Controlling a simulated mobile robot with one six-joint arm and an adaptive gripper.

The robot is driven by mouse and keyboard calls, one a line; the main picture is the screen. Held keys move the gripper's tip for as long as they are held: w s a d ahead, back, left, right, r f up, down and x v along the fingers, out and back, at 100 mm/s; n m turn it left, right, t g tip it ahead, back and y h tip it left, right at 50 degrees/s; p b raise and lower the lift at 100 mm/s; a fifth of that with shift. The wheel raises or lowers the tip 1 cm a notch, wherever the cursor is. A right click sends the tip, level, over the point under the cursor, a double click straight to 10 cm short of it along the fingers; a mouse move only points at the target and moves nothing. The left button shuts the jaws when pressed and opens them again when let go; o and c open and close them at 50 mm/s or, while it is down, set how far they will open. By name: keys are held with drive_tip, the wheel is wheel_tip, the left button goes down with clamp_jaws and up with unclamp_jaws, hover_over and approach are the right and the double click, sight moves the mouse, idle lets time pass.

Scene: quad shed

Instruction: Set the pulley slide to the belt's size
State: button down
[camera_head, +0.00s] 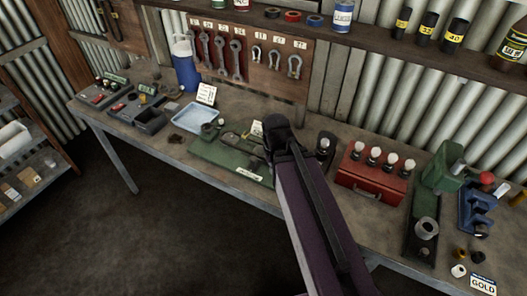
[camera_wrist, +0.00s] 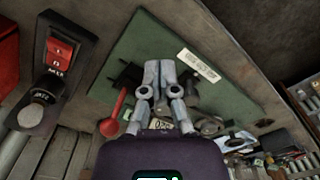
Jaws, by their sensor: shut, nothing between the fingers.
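The green base plate (camera_head: 212,156) lies on the workbench, left of my arm. It fills the middle of the wrist view (camera_wrist: 152,38), with a white label strip (camera_wrist: 198,65) on it. My gripper (camera_wrist: 159,70) is over the plate with its two fingers together and empty. A black block (camera_wrist: 127,76) and a red-handled lever (camera_wrist: 119,106) show just left of the fingers. Dark round parts (camera_wrist: 210,125) show to their right; I cannot tell whether one is the belt or a pulley. My arm and fingers hide part of the fixture, and I cannot read the slide's setting.
A black panel with a red switch (camera_wrist: 61,53) and a white-knobbed stand (camera_wrist: 38,102) are close on the left in the wrist view. A red box (camera_head: 372,180) with white knobs stands right of my arm. A pale blue tray (camera_head: 198,115) and spanner board (camera_head: 245,55) are beyond.

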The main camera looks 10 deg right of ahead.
drive_tip(key=shift+c, duration=2.2)
unclamp_jaws()
drive_tip(key=shift+w+r, duration=0.15)
drive_tip(key=shift+o, duration=0.5)
drive_tip(key=shift+w+a+r+n+p, duration=0.1)
drive_tip(key=shift+w+r+n+p, duration=0.1)
drive_tip(key=shift+n+p, duration=0.25)
wheel_tip(320, 180, up, 8)
drive_tip(key=n+p, duration=0.7)
drive_tip(key=n, duration=1.1)
hover_over(253, 158)
drive_tip(key=shift+s+f, duration=0.1)
drive_tip(key=shift+f, duration=0.1)
drive_tip(key=shift+f, duration=0.25)
wheel_tip(253, 158, down, 13)
drive_tip(key=b, duration=1.3)
drive_tip(key=shift+f, duration=0.15)
